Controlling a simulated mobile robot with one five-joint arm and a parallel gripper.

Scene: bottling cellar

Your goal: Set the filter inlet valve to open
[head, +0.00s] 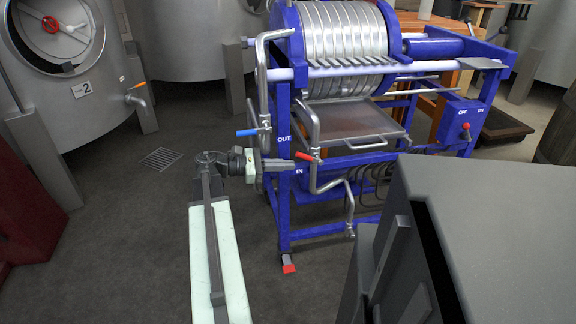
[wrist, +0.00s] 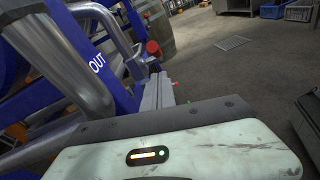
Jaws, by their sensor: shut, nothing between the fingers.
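The filter inlet valve has a red lever (head: 305,157) beside the IN label on the blue frame. The lever sticks out leftward, crosswise to the upright steel pipe (head: 313,128). My gripper (head: 290,165) is shut and empty, its tips close to the lever's free end and slightly below it in the head view. Whether they touch I cannot tell. In the wrist view the shut fingers (wrist: 158,92) point at the pipework, and a red end (wrist: 153,47), apparently the lever's, shows just beyond them.
A blue lever (head: 247,132) sits on the OUT pipe, up and left of my gripper. The blue filter frame (head: 284,200) stands right beside my gripper. A switch box (head: 462,122) with OFF and ON marks is at right. The floor at left is clear around a drain grate (head: 161,158).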

